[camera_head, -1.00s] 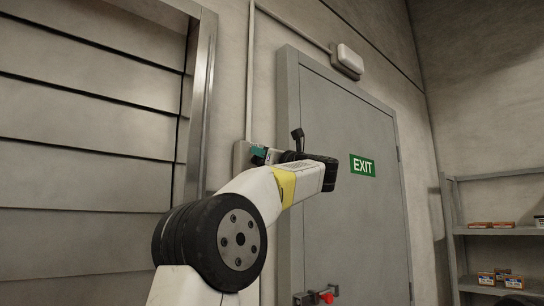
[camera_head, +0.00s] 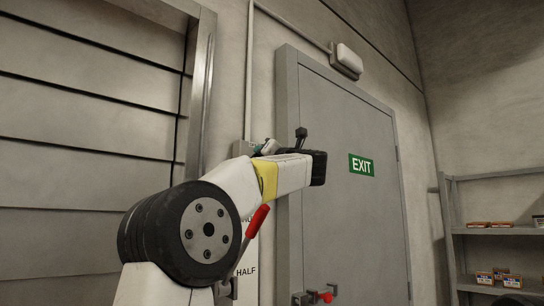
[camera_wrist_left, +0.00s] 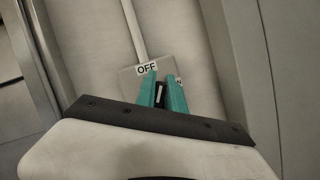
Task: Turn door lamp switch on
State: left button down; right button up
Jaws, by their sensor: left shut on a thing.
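The door lamp switch shows as a grey box (camera_head: 240,148) on the wall left of the door, mostly behind my left arm. In the left wrist view its plate (camera_wrist_left: 130,77) carries an "OFF" label, and a second label is partly hidden by a finger. My left gripper (camera_wrist_left: 161,82) has its teal fingers at the plate, shut on a small dark and white piece between them, which looks like the switch's toggle. In the head view the gripper (camera_head: 262,148) is largely hidden by my wrist. The lamp (camera_head: 347,60) is above the door. My right gripper is not in view.
A grey door (camera_head: 345,220) with an EXIT sign (camera_head: 361,165) stands right of my arm. A red-handled lever (camera_head: 257,222) with a "HALF" label is close beside my forearm. Shelves (camera_head: 495,231) with small boxes stand at the far right. A conduit runs up from the switch.

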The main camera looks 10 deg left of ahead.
pick_arm(q)
jog(key=m+h, duration=0.1)
jog(key=m, duration=0.1)
jog(key=m+h, duration=0.1)
jog(key=m, duration=0.2)
jog(key=m+h, duration=0.1)
jog(key=m, duration=0.2)
jog(key=shift+w+d+f+t+h, duration=0.3)
jog(key=shift+w+f, duration=0.05)
jog(key=m+h, duration=0.1)
jog(key=m, duration=0.2)
jog(key=f+m+g+h, duration=0.1)
jog(key=m, duration=0.2)
jog(key=shift+w+f, duration=0.1)
jog(key=shift+d, duration=0.1)
jog(key=c, duration=1.4)
grip_release()
jog(key=shift+c, duration=0.2)
jog(key=shift+g, duration=0.3)
jog(key=v, duration=0.7)
jog(key=shift+s+d, duration=0.2)
jog(key=shift+s, duration=0.15)
